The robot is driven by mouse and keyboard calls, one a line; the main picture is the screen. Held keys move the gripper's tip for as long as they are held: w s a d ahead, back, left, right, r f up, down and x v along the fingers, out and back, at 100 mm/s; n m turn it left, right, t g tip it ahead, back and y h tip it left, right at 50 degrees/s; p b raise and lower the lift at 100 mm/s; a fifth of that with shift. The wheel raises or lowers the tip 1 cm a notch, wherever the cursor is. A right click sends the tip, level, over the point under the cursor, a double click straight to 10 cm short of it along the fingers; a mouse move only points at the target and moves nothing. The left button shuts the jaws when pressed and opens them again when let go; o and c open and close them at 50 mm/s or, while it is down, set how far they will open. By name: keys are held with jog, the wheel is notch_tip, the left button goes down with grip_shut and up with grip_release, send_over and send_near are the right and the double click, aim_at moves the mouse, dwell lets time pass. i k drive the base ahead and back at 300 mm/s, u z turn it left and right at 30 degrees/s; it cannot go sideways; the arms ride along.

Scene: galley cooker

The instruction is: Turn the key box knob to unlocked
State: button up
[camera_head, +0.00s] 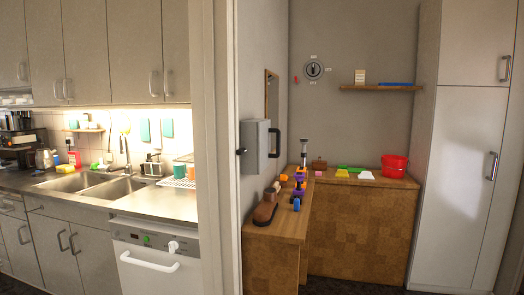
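A grey box (256,146), which looks like the key box, is fixed to the wall just past the door frame. A dark bar handle (275,143) is on its right side, and a small black knob (241,151) sticks out at its left edge. The knob is too small to tell which way it is turned. My gripper is not in view.
A wooden counter (262,236) under the box holds a brown shoe-like object (265,213), several colourful items and a red bucket (394,166). The door frame (216,150) stands left of the box. A white dishwasher (150,262) and sink counter are at left, a tall cabinet (462,180) at right.

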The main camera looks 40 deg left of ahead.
aim_at(241, 151)
jog(key=u, duration=0.25)
jog(key=i, duration=0.6)
jog(key=u, duration=1.1)
jog(key=i, duration=0.4)
jog(key=u, duration=1)
jog(key=k, duration=1.3)
jog(key=u, duration=0.05)
jog(key=i, duration=0.5)
jog(key=z, duration=0.8)
jog(key=i, duration=1.1)
jog(key=u, duration=0.4)
